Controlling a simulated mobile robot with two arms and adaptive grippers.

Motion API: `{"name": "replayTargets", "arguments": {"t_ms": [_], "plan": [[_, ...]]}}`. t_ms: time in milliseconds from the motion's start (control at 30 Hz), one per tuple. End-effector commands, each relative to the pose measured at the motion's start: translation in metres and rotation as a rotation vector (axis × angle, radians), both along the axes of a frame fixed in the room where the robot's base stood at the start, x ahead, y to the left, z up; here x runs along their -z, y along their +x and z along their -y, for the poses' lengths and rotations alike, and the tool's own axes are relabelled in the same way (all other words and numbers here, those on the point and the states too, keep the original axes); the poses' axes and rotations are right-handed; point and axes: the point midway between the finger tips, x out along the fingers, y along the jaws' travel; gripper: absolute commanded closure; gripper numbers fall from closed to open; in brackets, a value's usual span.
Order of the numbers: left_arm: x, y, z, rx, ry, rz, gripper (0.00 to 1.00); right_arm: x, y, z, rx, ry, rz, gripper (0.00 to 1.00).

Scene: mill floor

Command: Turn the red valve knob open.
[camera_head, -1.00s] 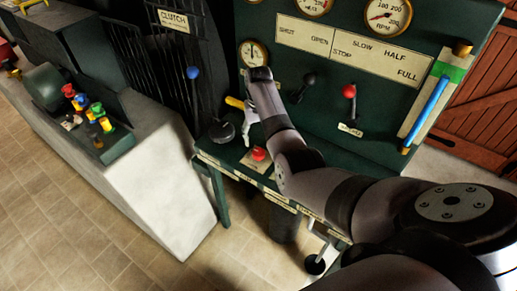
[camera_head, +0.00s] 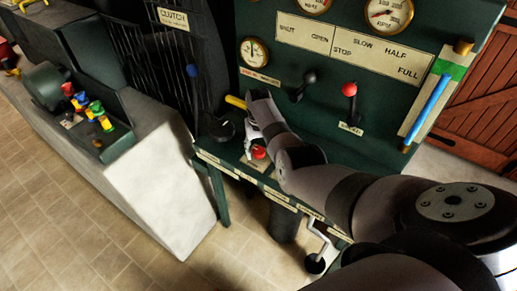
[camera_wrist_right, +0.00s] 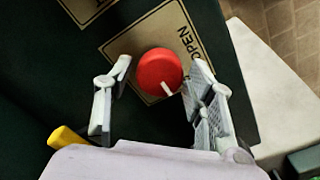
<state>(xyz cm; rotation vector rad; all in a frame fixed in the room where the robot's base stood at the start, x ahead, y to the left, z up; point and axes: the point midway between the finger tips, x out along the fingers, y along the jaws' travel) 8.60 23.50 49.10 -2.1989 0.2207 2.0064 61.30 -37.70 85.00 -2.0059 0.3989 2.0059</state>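The red valve knob (camera_head: 259,152) sits on the dark green console shelf, on a cream label plate (camera_wrist_right: 118,48). In the right wrist view the round knob (camera_wrist_right: 157,72) has a white pointer mark at its lower right edge. The word OPEN reads on the plate to the knob's right. My right gripper (camera_head: 250,146) is close to the knob, with its arm coming in from the right. In the wrist view its two fingers are spread apart, one on each side of the knob, with gaps showing. Whether the fingertips reach down beside the knob is unclear. My left gripper is out of view.
A yellow handle (camera_head: 236,102) is close beside my right gripper. A black knob (camera_head: 221,130) is left of it on the shelf. A red-topped lever (camera_head: 349,89), a black lever (camera_head: 305,82) and gauges are on the upright panel behind. A blue-topped lever (camera_head: 192,71) stands left.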

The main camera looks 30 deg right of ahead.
Motion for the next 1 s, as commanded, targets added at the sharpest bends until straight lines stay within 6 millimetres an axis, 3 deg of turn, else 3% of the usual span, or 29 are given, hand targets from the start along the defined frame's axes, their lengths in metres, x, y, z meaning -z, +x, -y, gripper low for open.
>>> {"name": "replayTargets", "arguments": {"t_ms": [533,1000], "plan": [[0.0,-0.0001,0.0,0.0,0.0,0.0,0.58,-0.0001,0.0,0.0,0.0,0.0,0.0,0.89],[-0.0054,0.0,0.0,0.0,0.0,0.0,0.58,-0.001,-0.0002,0.0003,-0.119,-0.001,-0.001,0.89]]}}
